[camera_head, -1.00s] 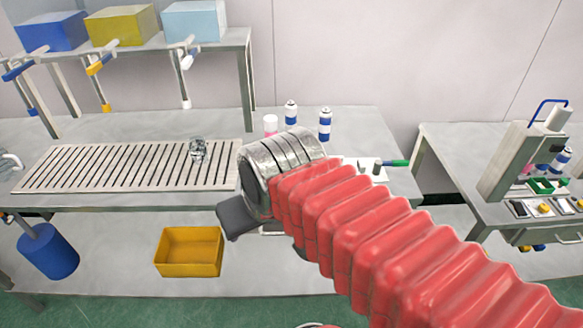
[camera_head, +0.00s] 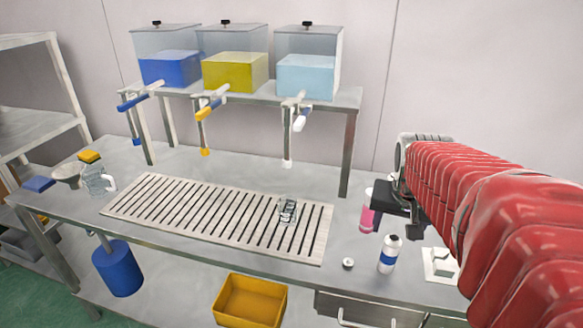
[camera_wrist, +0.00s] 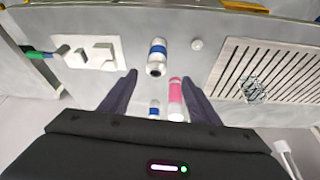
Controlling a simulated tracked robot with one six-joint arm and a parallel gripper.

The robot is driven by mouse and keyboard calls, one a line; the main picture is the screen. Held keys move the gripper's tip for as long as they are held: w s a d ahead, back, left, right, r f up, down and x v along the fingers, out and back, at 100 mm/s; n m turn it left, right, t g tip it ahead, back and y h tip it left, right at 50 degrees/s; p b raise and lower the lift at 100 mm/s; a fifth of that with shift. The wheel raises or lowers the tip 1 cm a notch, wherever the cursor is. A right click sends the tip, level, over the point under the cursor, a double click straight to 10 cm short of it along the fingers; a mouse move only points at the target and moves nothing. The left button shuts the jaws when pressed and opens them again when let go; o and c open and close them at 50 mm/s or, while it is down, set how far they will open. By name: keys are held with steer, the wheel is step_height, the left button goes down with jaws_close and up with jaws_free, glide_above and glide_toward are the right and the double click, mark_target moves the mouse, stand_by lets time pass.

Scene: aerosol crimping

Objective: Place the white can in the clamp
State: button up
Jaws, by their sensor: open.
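A white can with a blue band (camera_head: 388,254) stands upright on the bench; it also shows in the wrist view (camera_wrist: 156,58), just beyond my fingertips. A second white-and-blue can (camera_wrist: 154,108) and a pink can with a white part (camera_wrist: 176,100) show between my fingers; the pink one (camera_head: 367,214) is partly seen in the head view. The clamp seems to be the white plate with blocks (camera_wrist: 90,53) and a green handle, partly hidden by my arm in the head view (camera_head: 438,266). My gripper (camera_wrist: 160,78) is open and empty, above the cans.
A slatted rack (camera_head: 165,204) holds a small metallic or glass item (camera_head: 287,210). A small white round part (camera_head: 348,263) lies near the can. Tanks with taps stand on a raised shelf (camera_head: 345,97). A yellow bin (camera_head: 250,300) sits below the bench.

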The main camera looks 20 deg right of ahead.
mark_target(392, 243)
steer(key=shift+s+d, duration=0.1)
steer(key=x, duration=0.8)
steer(key=shift+d+f, duration=0.1)
steer(key=shift+f, duration=0.15)
steer(key=x, duration=0.3)
steer(key=shift+s+f, duration=0.2)
steer(key=shift+f, duration=0.15)
steer(key=shift+x, duration=0.85)
steer(key=shift+d+r, duration=0.1)
steer(key=shift+c, duration=0.4)
